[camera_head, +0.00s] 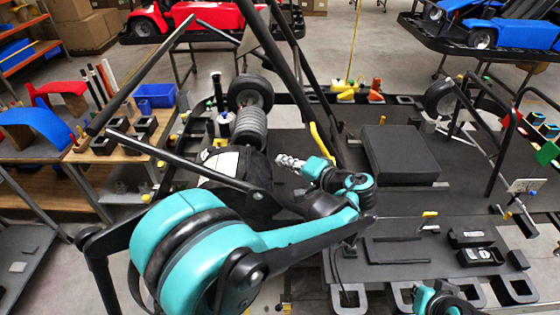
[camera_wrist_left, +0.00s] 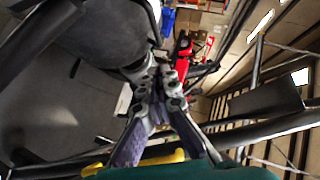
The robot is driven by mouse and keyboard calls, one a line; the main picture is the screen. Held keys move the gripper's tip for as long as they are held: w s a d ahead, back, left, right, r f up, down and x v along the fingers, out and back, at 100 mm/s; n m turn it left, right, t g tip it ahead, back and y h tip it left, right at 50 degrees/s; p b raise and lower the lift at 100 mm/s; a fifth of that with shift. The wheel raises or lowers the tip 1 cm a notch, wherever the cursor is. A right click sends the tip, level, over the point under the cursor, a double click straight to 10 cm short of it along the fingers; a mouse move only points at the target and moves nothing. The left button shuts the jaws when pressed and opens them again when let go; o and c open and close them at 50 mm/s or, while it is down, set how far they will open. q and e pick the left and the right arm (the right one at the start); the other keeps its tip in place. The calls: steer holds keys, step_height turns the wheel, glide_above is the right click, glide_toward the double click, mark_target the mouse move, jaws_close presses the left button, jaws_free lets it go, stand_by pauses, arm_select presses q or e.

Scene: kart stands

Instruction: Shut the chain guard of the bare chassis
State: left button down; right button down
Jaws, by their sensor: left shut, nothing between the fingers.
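The bare chassis (camera_head: 332,60) is a frame of black tubes on a large dark stand, with a wheel (camera_head: 250,92) and a ribbed grey cylinder (camera_head: 250,128). My left gripper (camera_head: 280,160) points left over the chassis, beside the ribbed cylinder, with its fingers together and empty. In the left wrist view the gripper (camera_wrist_left: 165,78) shows its fingertips meeting, close to a dark rounded part. I cannot surely tell which dark part is the chain guard or how far it stands open. Of my right arm only a teal piece shows at the bottom edge.
A yellow lever (camera_head: 322,143) stands just right of my left gripper. Black tubes cross close around my left arm. A black box (camera_head: 400,153) lies on the stand at right. A wooden bench (camera_head: 100,150) with parts is at left. Finished karts stand behind.

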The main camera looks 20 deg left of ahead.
mark_target(244, 180)
arm_select(q)
steer(key=x, duration=0.3)
steer(key=s+x, duration=0.1)
steer(key=x, duration=0.2)
steer(key=b+x, duration=0.1)
steer(key=x, duration=0.2)
steer(key=shift+s+a+f, duration=0.3)
steer(key=shift+a+f, duration=0.1)
steer(key=shift+s+a+f, duration=0.2)
steer(key=shift+s+a, duration=0.05)
steer(key=shift+a, duration=0.2)
